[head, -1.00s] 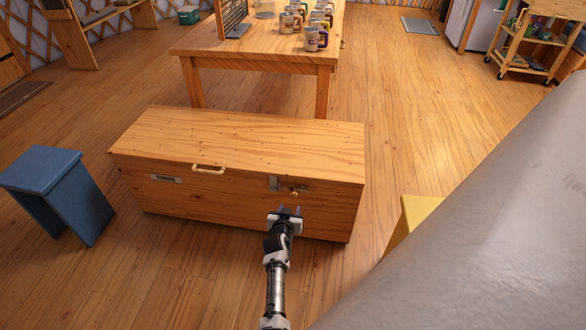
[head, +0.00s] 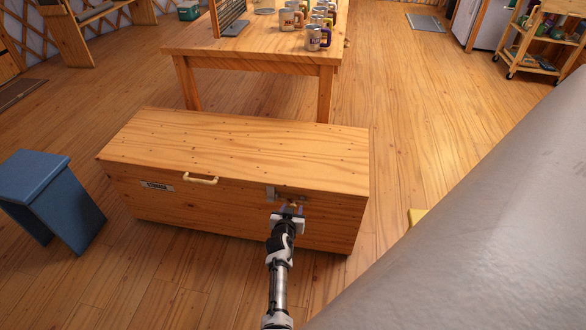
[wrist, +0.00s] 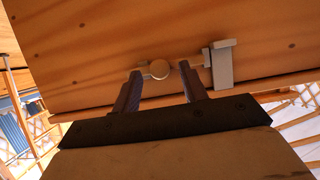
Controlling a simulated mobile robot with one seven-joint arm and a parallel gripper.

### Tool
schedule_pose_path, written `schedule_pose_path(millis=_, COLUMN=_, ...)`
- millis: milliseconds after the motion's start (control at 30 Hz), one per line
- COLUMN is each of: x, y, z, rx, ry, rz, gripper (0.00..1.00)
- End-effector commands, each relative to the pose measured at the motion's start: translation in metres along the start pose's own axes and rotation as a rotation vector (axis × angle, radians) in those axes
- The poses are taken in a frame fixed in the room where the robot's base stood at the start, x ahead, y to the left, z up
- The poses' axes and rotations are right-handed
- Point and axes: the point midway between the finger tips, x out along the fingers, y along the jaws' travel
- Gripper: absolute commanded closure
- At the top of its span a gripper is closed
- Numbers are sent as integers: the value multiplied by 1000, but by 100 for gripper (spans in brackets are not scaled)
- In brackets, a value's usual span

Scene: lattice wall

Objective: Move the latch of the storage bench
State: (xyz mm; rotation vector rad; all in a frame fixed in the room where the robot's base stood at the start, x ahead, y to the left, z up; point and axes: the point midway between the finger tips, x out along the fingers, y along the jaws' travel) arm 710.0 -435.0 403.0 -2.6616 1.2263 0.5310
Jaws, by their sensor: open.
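The storage bench (head: 230,144) is a closed wooden chest with a pale handle (head: 201,180) and a label on its front. My gripper (head: 290,210) is open at the bench front, just at the latch.
A blue stool (head: 48,195) stands left of the bench. A wooden table (head: 245,50) with several mugs (head: 318,36) stands behind it. A large grey surface fills the lower right. The floor right of the bench is partly clear.

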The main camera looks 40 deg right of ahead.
Motion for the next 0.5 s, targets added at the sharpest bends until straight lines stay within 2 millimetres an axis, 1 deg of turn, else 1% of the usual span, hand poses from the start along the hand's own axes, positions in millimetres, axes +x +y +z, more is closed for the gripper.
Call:
schedule_pose_path(millis=133, x=1, y=1, z=3, rx=1, ry=0, rz=0, gripper=57)
schedule_pose_path(millis=500, x=1, y=1, z=3, rx=1, ry=0, rz=0, gripper=57)
